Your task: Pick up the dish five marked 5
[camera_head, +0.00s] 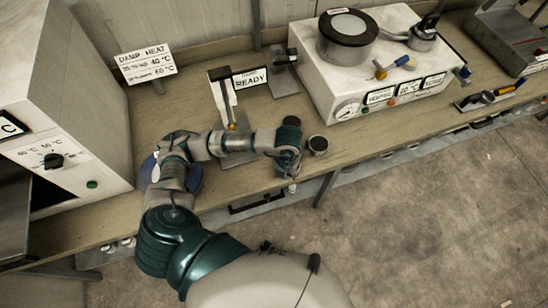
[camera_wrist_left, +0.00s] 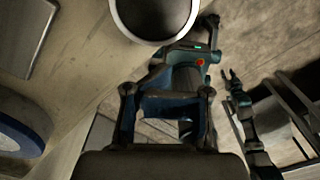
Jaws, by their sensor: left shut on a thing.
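A small round metal dish (camera_head: 318,146) with a dark inside is at the bench's front edge, just right of my left gripper (camera_head: 300,148). In the left wrist view a round dish with a pale rim (camera_wrist_left: 118,22) fills the top middle, at the ends of my left gripper's fingers (camera_wrist_left: 167,88). The left gripper is shut on this dish. No mark 5 can be read on it. The fingertip contact is partly hidden. A dark arm with a small two-pronged end (camera_wrist_left: 232,80), seemingly my right one, hangs at the right of the wrist view; its jaw state is unclear.
A white oven-like box (camera_head: 60,110) stands at the left, with a "DAMP HEAT" sign (camera_head: 146,63) behind. A "READY" sign (camera_head: 250,78) is at the back. A white instrument (camera_head: 375,65) with a dark round top stands to the right. Bare bench (camera_head: 340,135) lies in front of it.

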